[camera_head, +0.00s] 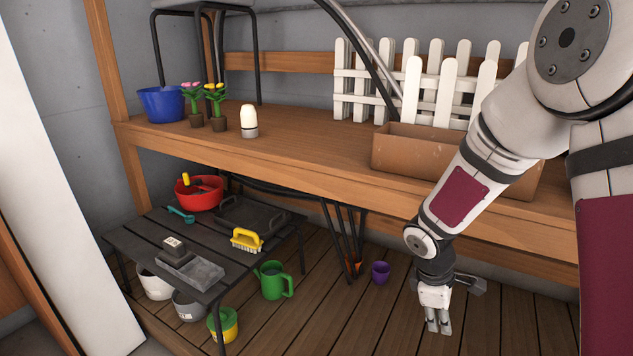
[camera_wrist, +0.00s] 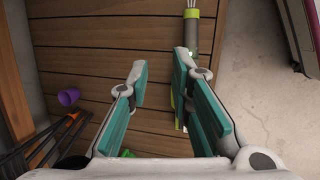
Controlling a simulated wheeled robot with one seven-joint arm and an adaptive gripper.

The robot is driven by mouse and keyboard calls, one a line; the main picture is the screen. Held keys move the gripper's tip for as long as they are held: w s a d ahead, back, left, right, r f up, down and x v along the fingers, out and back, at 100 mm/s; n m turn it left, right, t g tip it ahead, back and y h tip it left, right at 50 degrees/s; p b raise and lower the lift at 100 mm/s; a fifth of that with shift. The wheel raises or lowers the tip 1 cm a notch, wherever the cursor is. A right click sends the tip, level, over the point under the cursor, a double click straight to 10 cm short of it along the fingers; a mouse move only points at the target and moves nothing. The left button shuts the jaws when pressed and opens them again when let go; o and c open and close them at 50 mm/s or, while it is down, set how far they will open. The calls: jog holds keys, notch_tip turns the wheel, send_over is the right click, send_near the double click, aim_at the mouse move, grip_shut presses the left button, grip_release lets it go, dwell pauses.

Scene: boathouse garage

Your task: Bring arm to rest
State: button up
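My gripper (camera_head: 438,327) hangs low at the right in the head view, fingers pointing down, in front of the wooden shelf. My arm reaches down from the upper right, bent at the elbow.
The wooden shelf (camera_head: 300,150) carries a planter box (camera_head: 400,150) beside my arm. A purple pot (camera_head: 380,272) stands on the floor left of my gripper. A grey and green tool (camera_wrist: 191,35) lies below, partly hidden by a finger. A black table (camera_head: 150,240) stands left.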

jog(key=s+r+m, duration=0.7)
jog(key=s+r, duration=0.7)
jog(key=r, duration=0.3)
jog(key=s+a+r+m+y, duration=0.2)
jog(key=s+a+m, duration=0.1)
jog(key=s, duration=0.6)
jog(key=s+a+r+m+y, duration=0.2)
jog(key=s+a, duration=0.2)
jog(key=s, duration=0.5)
notch_tip(320, 180, up, 29)
jog(key=t+p, duration=0.3)
jog(key=p, duration=2.4)
jog(key=shift+d+r+t, duration=0.2)
jog(key=shift+d+t, duration=0.05)
jog(key=shift+t, duration=0.05)
jog(key=shift+a, duration=0.1)
